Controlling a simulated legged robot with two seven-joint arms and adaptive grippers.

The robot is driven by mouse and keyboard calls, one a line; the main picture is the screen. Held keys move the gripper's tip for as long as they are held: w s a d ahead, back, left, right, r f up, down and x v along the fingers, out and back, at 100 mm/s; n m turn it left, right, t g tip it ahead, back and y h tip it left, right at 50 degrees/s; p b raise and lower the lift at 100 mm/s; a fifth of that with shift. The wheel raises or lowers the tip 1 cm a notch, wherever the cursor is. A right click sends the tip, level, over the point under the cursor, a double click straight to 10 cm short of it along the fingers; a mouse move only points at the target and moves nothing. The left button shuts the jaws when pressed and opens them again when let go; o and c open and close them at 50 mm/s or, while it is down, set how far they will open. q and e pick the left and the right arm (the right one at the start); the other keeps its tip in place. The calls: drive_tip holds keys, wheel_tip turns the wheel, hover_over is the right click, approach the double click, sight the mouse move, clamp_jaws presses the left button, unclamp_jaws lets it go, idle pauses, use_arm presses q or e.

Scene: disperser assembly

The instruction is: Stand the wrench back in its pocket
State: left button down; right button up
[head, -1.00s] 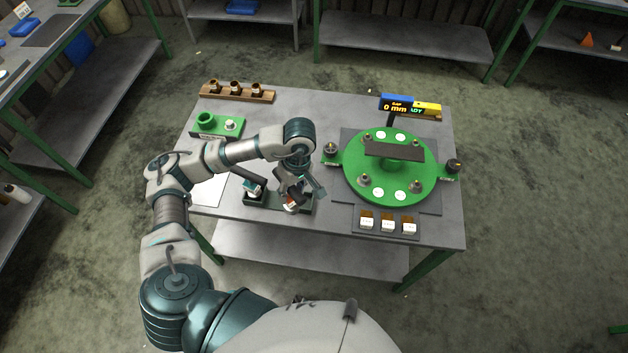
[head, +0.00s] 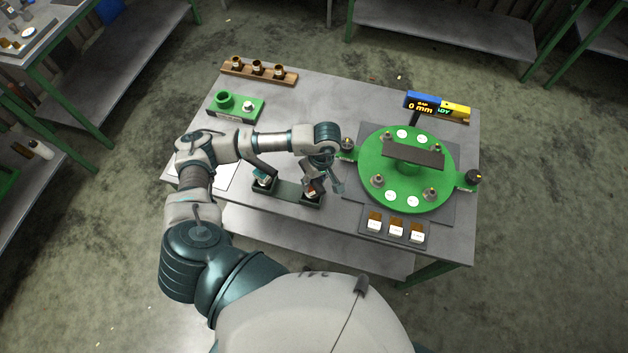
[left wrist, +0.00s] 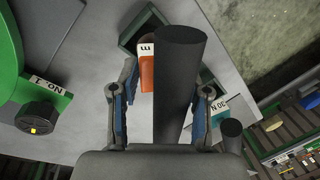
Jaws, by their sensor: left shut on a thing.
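My left gripper (head: 316,180) is above the right end of the dark green two-pocket holder (head: 287,193). In the left wrist view, its blue-padded fingers (left wrist: 163,105) are on either side of a thick dark cylinder (left wrist: 180,75), which looks like the wrench's handle. An orange piece with a white label (left wrist: 147,68) shows beside the cylinder, at the holder's corner pocket. Whether the wrench's lower end is seated in the pocket is hidden. A second dark-handled tool (head: 262,166) leans in the holder's left pocket. My right gripper is not in view.
A green round fixture (head: 375,170) with a dark bar and a gap display (head: 437,106) stands right of the holder. Several small labelled blocks (head: 396,229) lie in front of it. A green block (head: 235,107) and a wooden rack (head: 259,72) stand at the back left.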

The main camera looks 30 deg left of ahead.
use_arm(q)
drive_tip(key=shift+f, duration=0.25)
drive_tip(key=shift+a, duration=0.15)
drive_tip(key=c, duration=0.9)
unclamp_jaws()
drive_tip(key=o, duration=0.3)
drive_tip(key=shift+o, duration=0.2)
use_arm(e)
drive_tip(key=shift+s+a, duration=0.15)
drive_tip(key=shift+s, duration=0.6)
use_arm(q)
drive_tip(key=shift+r, duration=0.1)
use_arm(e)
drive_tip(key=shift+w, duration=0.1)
